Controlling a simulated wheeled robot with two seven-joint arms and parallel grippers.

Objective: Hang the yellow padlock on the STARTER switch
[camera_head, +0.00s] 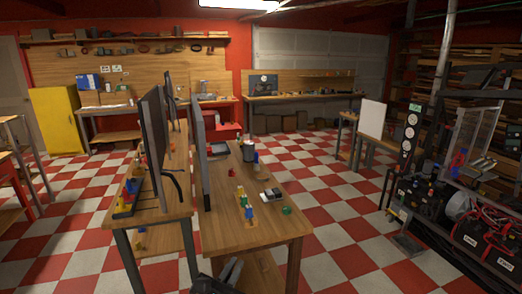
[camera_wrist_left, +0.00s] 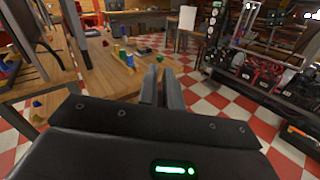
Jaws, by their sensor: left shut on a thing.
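My left gripper (camera_head: 230,272) comes in at the bottom edge of the head view, beside the near end of the wooden table. In the left wrist view its two dark fingers (camera_wrist_left: 162,84) stand close together. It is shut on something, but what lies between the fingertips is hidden. Small yellow pieces (camera_head: 240,191) stand among blue and green ones on the table; I cannot tell whether one is the yellow padlock. I cannot make out a switch marked STARTER in either view. My right gripper is not in view.
The wooden table (camera_head: 228,236) carries upright dark panels (camera_head: 200,150), a grey cylinder (camera_head: 248,151) and a small black-and-white object (camera_head: 270,194). A machine rack (camera_head: 470,215) stands on the right. The checkered floor (camera_head: 335,215) between table and rack is clear.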

